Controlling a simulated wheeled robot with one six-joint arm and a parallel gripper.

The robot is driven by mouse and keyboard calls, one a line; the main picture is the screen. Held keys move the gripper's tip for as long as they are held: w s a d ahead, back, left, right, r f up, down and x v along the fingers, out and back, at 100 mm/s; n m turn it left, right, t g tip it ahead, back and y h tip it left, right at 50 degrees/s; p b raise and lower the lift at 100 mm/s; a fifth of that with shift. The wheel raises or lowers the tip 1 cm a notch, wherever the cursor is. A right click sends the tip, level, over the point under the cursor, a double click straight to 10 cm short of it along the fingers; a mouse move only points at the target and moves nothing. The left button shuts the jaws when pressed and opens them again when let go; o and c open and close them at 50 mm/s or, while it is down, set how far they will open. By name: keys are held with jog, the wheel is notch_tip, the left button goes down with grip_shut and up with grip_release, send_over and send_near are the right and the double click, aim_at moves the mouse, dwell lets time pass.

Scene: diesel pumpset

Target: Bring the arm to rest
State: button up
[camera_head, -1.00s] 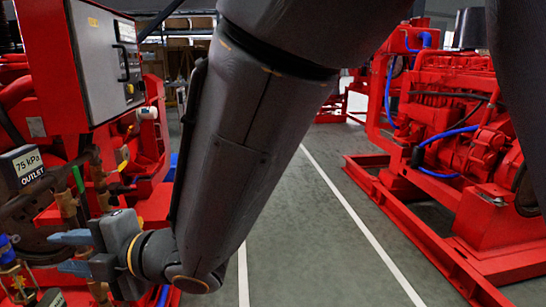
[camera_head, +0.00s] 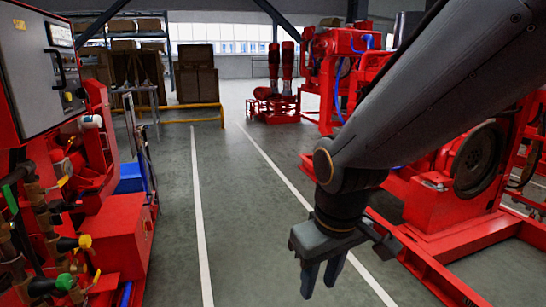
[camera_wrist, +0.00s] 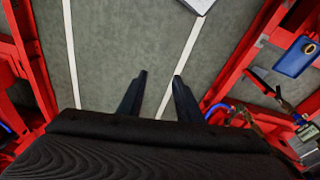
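My gripper (camera_head: 322,277) hangs at the end of my dark grey arm, right of centre in the head view, with its fingers pointing down over the grey floor. In the wrist view its two dark fingers (camera_wrist: 152,98) stand apart with bare floor between them. It is open and empty, and touches nothing that I can see.
A red pumpset (camera_head: 110,235) with valves and a grey control box (camera_head: 30,70) stands at the left. Another red pumpset (camera_head: 440,205) stands at the right, partly behind my arm. The aisle between the white floor lines (camera_head: 201,230) is clear.

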jog(key=s+d+r+m+g+p, duration=0.1)
jog(key=s+d+r+m+p, duration=0.1)
jog(key=d+r+p, duration=0.2)
jog(key=s+d+r+m+p, duration=0.3)
jog(key=d+p, duration=0.4)
jog(key=p, duration=0.3)
jog(key=shift+r+g+h+p, duration=0.3)
jog(key=shift+r+g+p, duration=0.1)
jog(key=shift+r, duration=0.15)
